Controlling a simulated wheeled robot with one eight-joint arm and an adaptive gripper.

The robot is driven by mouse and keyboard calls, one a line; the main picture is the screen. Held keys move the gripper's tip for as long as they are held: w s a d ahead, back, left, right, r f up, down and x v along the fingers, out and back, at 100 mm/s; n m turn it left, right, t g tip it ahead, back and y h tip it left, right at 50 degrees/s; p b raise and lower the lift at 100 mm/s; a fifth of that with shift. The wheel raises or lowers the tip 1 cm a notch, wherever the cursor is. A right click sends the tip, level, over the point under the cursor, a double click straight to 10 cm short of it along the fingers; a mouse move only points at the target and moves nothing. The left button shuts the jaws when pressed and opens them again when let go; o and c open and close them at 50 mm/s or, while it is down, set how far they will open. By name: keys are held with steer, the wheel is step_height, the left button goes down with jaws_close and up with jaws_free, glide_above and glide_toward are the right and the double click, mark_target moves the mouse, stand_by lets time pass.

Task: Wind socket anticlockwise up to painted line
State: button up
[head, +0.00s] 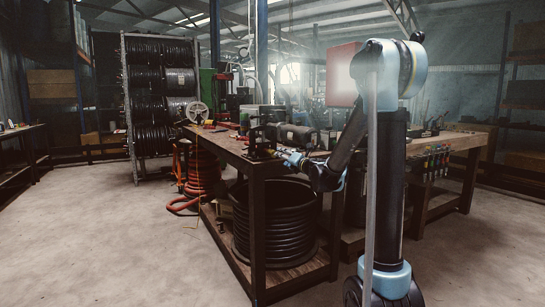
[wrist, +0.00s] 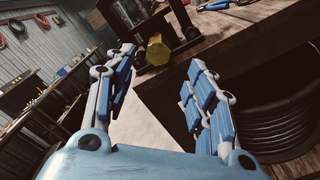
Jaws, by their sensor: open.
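A yellow hexagonal socket (wrist: 158,49) shows in the wrist view, in front of a dark machine part (wrist: 135,14) at the workbench's edge. My gripper (wrist: 162,60) is open, with one blue-padded finger to the left of the socket and the other to its right. The fingertips appear near the socket, but I cannot tell whether either touches it. In the head view my gripper (head: 291,158) is low over the bench's near side, beside dark machinery (head: 295,136). The socket is too small to make out there. I cannot see a painted line in either view.
The wooden workbench (head: 228,148) carries tools and machines. A thick black hose coil (head: 275,222) lies on its lower shelf. Red hose (head: 200,178) hangs and coils at its left end. A hose-reel rack (head: 160,100) stands behind. The concrete floor at the left is clear.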

mark_target(272, 152)
steer(key=x, duration=1.2)
steer(key=shift+c, duration=0.2)
steer(key=c, duration=1)
